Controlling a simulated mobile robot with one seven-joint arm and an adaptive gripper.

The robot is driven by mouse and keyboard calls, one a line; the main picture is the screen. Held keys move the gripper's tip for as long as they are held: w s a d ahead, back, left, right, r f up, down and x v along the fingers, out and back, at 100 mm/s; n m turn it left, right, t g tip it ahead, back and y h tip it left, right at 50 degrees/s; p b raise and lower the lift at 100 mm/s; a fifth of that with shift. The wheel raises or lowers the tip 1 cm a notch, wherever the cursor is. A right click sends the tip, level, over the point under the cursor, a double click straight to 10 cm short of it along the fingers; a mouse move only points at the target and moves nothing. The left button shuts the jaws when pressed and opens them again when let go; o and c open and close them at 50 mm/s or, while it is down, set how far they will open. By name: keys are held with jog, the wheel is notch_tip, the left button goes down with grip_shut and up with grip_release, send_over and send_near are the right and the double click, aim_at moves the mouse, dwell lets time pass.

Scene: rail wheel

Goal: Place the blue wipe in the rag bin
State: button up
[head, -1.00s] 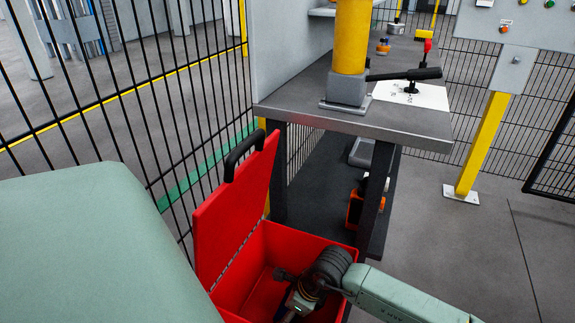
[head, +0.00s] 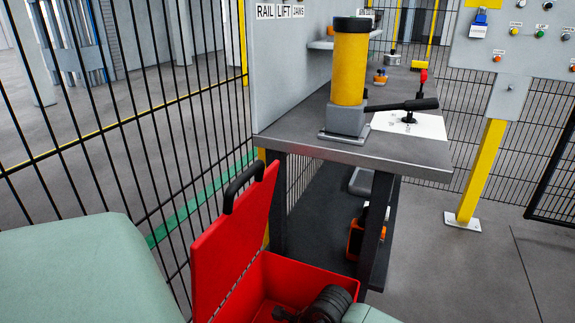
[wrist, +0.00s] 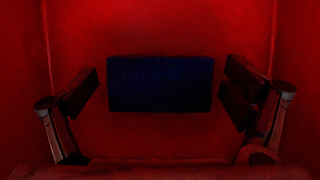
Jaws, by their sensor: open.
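The red bin (head: 290,280) stands at the bottom of the head view with its lid (head: 235,245) swung up on the left. My arm reaches down into it, and the gripper's end is out of sight there. In the wrist view my gripper (wrist: 160,88) is open inside the red walls, one finger on each side. The blue wipe (wrist: 160,84), a dark blue rectangle, shows between the fingers with a gap on both sides. It appears to lie on the bin floor, apart from the fingers.
A grey workbench (head: 330,145) stands behind the bin, bearing a yellow cylinder (head: 349,65) with a black lever. One bench leg (head: 375,215) is close to the bin's right side. A black wire fence (head: 110,130) runs along the left. Open floor (head: 480,270) lies to the right.

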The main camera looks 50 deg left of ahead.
jog(key=shift+r+p, duration=0.25)
jog(key=shift+p, duration=0.05)
jog(key=b+v, duration=0.1)
jog(key=v, duration=1)
jog(key=shift+d+r, duration=0.25)
jog(key=shift+r, duration=0.1)
